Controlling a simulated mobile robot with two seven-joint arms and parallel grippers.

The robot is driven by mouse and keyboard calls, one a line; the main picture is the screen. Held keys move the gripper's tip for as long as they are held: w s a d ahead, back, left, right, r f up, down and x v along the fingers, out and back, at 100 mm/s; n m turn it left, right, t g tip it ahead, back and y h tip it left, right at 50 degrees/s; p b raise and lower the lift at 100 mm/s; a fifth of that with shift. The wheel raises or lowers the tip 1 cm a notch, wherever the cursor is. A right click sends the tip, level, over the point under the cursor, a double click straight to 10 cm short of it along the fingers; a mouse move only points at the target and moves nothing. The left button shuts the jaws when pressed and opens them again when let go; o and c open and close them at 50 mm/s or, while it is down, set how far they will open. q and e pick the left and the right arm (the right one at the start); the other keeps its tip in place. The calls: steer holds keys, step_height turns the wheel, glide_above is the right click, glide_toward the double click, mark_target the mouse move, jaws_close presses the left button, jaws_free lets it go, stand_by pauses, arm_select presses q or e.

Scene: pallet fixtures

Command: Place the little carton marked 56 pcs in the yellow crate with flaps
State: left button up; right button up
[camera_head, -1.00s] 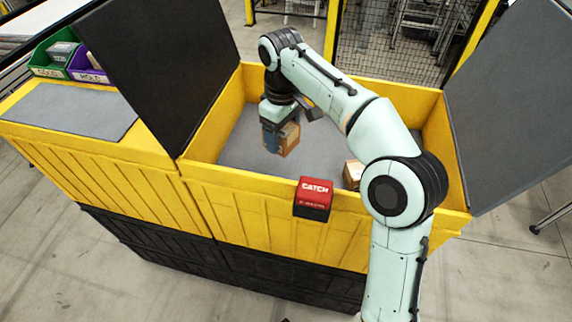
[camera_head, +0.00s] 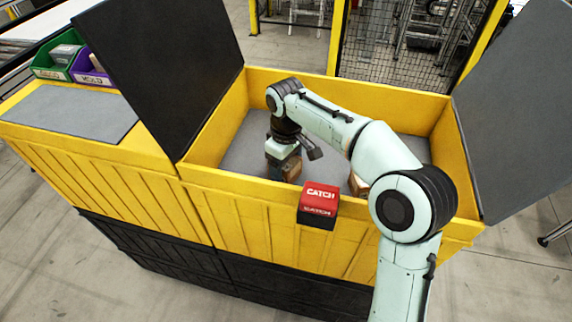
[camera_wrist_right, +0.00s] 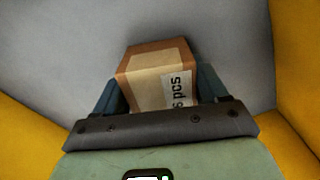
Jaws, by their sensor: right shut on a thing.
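The little brown carton (camera_wrist_right: 150,82) sits between the fingers of my right gripper (camera_wrist_right: 158,88) in the right wrist view. Its white label reads "pcs"; the number is hidden. In the head view my right gripper (camera_head: 284,170) is down inside the yellow crate (camera_head: 225,190), with the carton (camera_head: 292,168) partly hidden behind it. The right gripper is shut on the carton. The crate has a grey floor and dark raised flaps (camera_head: 160,70) at left and right. Whether the carton touches the floor cannot be told. My left gripper is not in view.
Another brown carton (camera_head: 357,185) lies in the crate near the front wall, partly hidden by my arm. A red and black box marked "CATCH" (camera_head: 318,202) is at the crate's front rim. Green (camera_head: 55,62) and purple (camera_head: 90,70) bins stand at the far left.

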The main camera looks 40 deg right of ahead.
steer(key=shift+f, duration=0.15)
steer(key=o, duration=1.1)
steer(key=shift+o, duration=0.2)
step_height(320, 180, up, 12)
steer(key=p, duration=0.3)
steer(key=shift+r+p, duration=0.25)
steer(key=shift+p, duration=0.05)
